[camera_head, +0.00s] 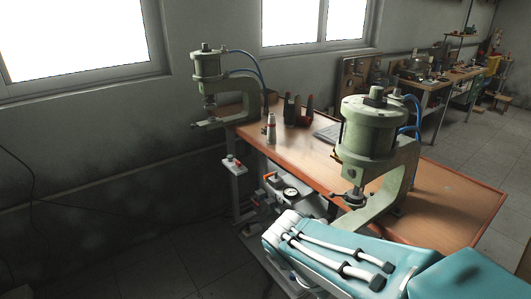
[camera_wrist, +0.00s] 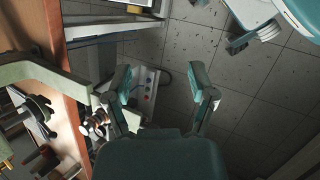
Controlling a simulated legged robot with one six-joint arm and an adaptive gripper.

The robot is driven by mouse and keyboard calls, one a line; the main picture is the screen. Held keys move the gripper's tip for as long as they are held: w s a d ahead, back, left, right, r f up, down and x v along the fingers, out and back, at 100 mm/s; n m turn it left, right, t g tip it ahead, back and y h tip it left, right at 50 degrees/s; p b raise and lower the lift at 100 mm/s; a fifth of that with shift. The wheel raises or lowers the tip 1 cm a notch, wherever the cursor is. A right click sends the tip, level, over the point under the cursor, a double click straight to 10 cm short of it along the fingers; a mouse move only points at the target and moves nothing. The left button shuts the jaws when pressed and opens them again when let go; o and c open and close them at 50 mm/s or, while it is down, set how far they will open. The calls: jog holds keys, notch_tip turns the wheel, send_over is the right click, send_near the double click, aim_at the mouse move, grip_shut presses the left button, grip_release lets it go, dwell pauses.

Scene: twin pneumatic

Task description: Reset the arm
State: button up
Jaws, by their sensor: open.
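My gripper (camera_wrist: 163,84) shows in the lower middle of the wrist view. Its two teal fingers are spread apart with nothing held between them. A grey control box with red buttons (camera_wrist: 148,88) shows beyond the gap, and I cannot tell its distance. The gripper's fingers cannot be made out in the head view. There, part of my own teal and white body with cables fills the lower right, in front of the bench.
A wooden workbench (camera_head: 456,197) carries a large near pneumatic press (camera_head: 370,135) and a far press (camera_head: 207,70). A bottle (camera_head: 270,128) and red-and-black holders (camera_head: 298,110) stand between them. A gauge unit (camera_head: 290,193) sits below. Tiled floor (camera_wrist: 185,45) is open beyond my fingers.

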jog(key=s+d+r+m+t+y, duration=0.2)
jog(key=s+r+m+t+y, duration=0.3)
jog(key=m, duration=0.4)
jog(key=shift+r+y, duration=0.5)
jog(key=shift+r, duration=0.25)
